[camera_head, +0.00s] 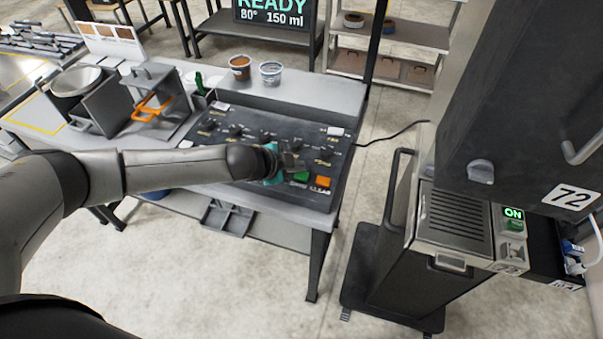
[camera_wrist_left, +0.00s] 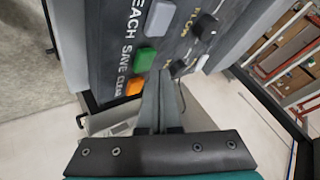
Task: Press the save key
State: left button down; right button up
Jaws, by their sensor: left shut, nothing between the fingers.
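The control panel (camera_head: 262,140) is a dark slab with several knobs on the grey bench. The green save key (camera_head: 301,177) lies near its front edge, left of the orange clear key (camera_head: 323,182). In the left wrist view the green key (camera_wrist_left: 144,60) sits beside the word SAVE, between a grey key (camera_wrist_left: 158,19) and the orange key (camera_wrist_left: 134,87). My left gripper (camera_head: 290,162) is shut and empty over the panel, close to the green key. In the wrist view its fingertips (camera_wrist_left: 160,78) point just beside that key; I cannot tell whether they touch. My right gripper is out of view.
Two cups (camera_head: 240,66) stand behind the panel. A screen (camera_head: 274,14) reads READY, 80°, 150 ml. A dark machine (camera_head: 465,225) with an ON light stands right of the bench, across a gap of open floor. Panel knobs (camera_wrist_left: 204,25) stand near my fingers.

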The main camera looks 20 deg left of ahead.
aim_at(297, 177)
pick_arm(q)
jog(key=shift+f, duration=0.4)
jog(key=shift+f+b, duration=0.3)
jog(key=shift+f, duration=0.15)
dwell(0.6)
dwell(0.3)
jog(key=shift+r+p, duration=0.85)
jog(key=shift+p, duration=0.2)
jog(key=shift+r, duration=0.1)
notch_tip(297, 177, up, 5)
jog(key=p, duration=0.5)
